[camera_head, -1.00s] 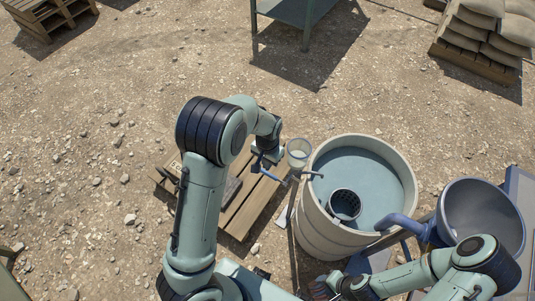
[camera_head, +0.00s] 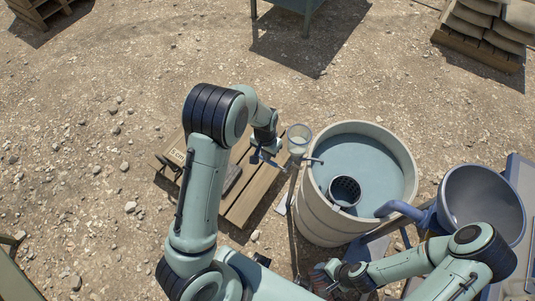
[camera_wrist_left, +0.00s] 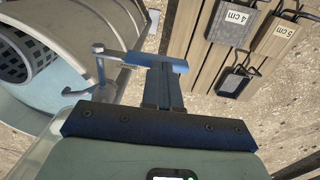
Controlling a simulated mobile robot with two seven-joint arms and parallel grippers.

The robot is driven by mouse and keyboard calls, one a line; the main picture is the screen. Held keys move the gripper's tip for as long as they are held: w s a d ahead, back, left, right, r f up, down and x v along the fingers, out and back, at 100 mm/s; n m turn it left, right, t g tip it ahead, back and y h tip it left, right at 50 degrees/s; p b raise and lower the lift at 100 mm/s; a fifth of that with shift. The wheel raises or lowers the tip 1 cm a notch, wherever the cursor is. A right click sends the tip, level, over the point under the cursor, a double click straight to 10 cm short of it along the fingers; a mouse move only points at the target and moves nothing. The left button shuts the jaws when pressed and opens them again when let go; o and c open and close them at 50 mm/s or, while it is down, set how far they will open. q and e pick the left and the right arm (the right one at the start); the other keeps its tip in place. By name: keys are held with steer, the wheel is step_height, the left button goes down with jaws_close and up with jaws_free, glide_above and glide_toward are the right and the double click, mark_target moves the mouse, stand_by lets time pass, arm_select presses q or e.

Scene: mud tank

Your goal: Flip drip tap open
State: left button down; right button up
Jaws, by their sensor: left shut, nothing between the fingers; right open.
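The drip tap (camera_head: 315,160) is a small metal pipe fitting at the left rim of the pale round mud tank (camera_head: 315,215). In the left wrist view the tap (camera_wrist_left: 100,68) is a silver upright with a short arm, beside the tank wall. My left gripper (camera_head: 266,157) is shut and empty, left of the tap. In the left wrist view its blue fingers (camera_wrist_left: 155,62) reach close to the tap's arm; I cannot tell whether they touch. My right gripper (camera_head: 328,277) is low at the bottom of the head view, left of its forearm, partly hidden.
A perforated basket (camera_head: 344,191) sits inside the tank. A blue-grey funnel bowl (camera_head: 482,205) is at the right. A wooden pallet (camera_head: 255,195) with labelled weights lies below my left arm. Open gravel lies at the left.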

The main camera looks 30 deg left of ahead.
arm_select(q)
steer(key=f+h+b, duration=0.2)
steer(key=a+f+h+b, duration=0.1)
steer(key=h+b, duration=0.1)
steer(key=b, duration=0.1)
steer(key=shift+s+a+f, duration=0.15)
steer(key=shift+f, duration=0.2)
arm_select(e)
steer(key=s+f+b, duration=0.5)
steer(key=f, duration=0.7)
arm_select(q)
steer(key=d+f+g+h+b, duration=0.1)
steer(key=d+f+h+b, duration=0.4)
steer(key=h, duration=0.9)
steer(key=shift+f+g+b, duration=0.3)
steer(key=shift+f+b, duration=1.15)
steer(key=shift+b, duration=0.9)
arm_select(e)
steer(key=w+d+f+t+h, duration=0.1)
steer(key=w+d+f+t, duration=0.1)
steer(key=w+f, duration=0.5)
steer(key=shift+w+d+f+m, duration=0.25)
steer(key=shift+w+f+m, duration=0.05)
steer(key=shift+f, duration=0.55)
steer(key=shift+a, duration=0.15)
